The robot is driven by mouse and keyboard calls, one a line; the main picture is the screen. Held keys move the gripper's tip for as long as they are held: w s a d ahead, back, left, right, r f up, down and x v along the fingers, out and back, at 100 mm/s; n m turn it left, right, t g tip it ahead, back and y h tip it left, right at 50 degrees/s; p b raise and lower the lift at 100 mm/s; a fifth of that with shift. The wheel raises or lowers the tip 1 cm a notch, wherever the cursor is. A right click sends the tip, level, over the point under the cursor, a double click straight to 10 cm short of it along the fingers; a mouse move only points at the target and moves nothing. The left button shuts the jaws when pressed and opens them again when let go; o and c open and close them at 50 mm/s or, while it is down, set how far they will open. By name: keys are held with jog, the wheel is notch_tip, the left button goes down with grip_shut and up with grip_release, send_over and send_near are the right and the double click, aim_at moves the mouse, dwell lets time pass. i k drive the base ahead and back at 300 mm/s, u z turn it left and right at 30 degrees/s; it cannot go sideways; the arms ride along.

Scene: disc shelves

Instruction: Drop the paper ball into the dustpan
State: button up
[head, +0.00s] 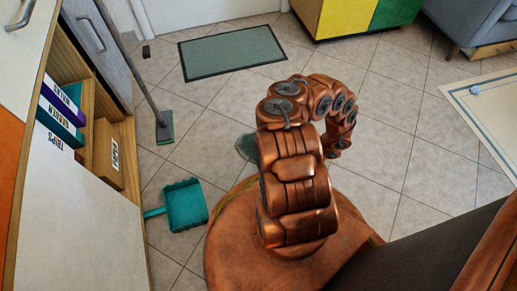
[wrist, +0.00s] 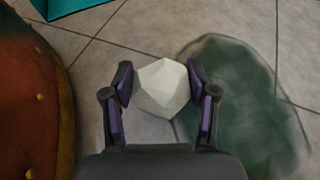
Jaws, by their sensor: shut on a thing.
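The paper ball (wrist: 165,88) is white and faceted. My gripper (wrist: 160,80) is shut on it in the wrist view, with a dark finger on each side. The ball is held above the tiled floor. The teal dustpan (head: 186,206) lies on the floor in the head view, left of my base, with its handle toward the cabinet. A teal corner of it shows at the top left of the wrist view (wrist: 68,6), apart from the ball. In the head view, my arm hides the gripper and the ball.
A dark green translucent patch (wrist: 250,110) is on the floor right of the ball. A broom (head: 165,126) stands by the open cabinet (head: 125,150) on the left. A green mat (head: 232,52) lies farther back. A pale rug (head: 495,120) is at the right. Tiles around the dustpan look clear.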

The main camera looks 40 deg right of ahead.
aim_at(182, 199)
jog(key=u, duration=0.85)
